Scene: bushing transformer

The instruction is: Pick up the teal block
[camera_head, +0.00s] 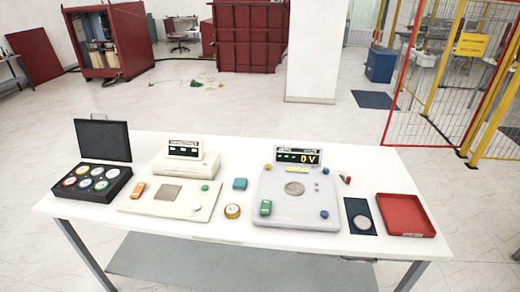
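The teal block (240,184) is a small block lying on the white table (330,146), in the gap between two pale devices. It stands clear of both of them, and nothing touches it. A round yellow-rimmed item (232,211) lies just in front of it. Neither of my grippers shows in the head view.
A cream device (185,165) stands left of the block and a grey device with a "0 V" display (297,156) stands right. A black case (92,182) with round items is at far left. A red tray (404,215) and dark pad (358,208) are at right.

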